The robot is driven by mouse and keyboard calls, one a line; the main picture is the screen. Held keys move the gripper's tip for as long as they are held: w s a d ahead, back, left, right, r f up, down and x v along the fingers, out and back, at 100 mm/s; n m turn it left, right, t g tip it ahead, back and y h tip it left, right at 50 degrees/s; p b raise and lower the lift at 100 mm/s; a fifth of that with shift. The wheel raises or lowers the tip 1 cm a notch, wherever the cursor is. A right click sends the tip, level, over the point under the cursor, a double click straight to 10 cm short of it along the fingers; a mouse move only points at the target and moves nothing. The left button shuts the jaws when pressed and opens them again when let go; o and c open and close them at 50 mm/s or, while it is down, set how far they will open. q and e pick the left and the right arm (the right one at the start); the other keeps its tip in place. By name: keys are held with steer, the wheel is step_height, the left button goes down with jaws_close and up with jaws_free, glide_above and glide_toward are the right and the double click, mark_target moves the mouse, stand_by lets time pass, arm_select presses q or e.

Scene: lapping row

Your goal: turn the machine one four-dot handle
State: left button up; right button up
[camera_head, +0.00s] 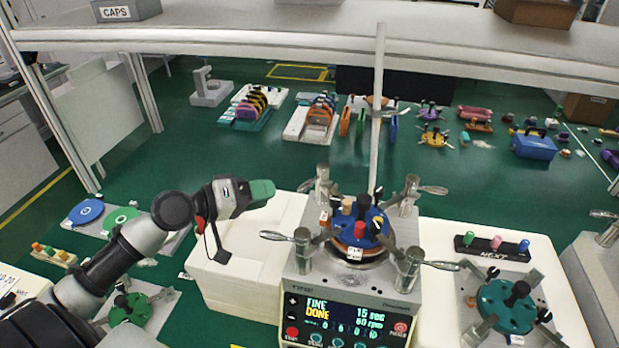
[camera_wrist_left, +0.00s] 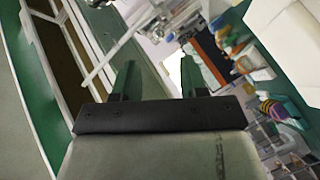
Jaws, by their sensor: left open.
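The lapping machine (camera_head: 360,262) stands in the middle of the head view, its screen (camera_head: 345,316) reading FINE DONE, 15 sec, 60 rpm. Metal lever handles surround its round plate: back left (camera_head: 321,184), back right (camera_head: 409,194), front left (camera_head: 301,247) and front right (camera_head: 411,265). Dots on the handles are too small to make out. A blue disc (camera_head: 372,216) with coloured knobs sits on the plate. My left gripper (camera_head: 262,192) is open and empty, left of the back-left handle and apart from it. Its green fingers show in the left wrist view (camera_wrist_left: 160,82). My right gripper is not in view.
A thin upright post (camera_head: 377,110) rises behind the machine. A shelf (camera_head: 300,32) crosses above. White blocks flank the machine. At right are a NEXT rack (camera_head: 491,247) with coloured pegs and a teal disc (camera_head: 506,308). Blue (camera_head: 86,211) and green discs lie at left.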

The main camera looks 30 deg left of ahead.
mark_target(304, 184)
arm_select(q)
steer(key=p+x, duration=0.3)
steer(key=x, duration=0.6)
steer(key=shift+d+p, duration=0.1)
steer(key=shift+p, duration=0.25)
steer(key=shift+w+d+f, duration=0.1)
steer(key=shift+w+d, duration=0.15)
jaws_close()
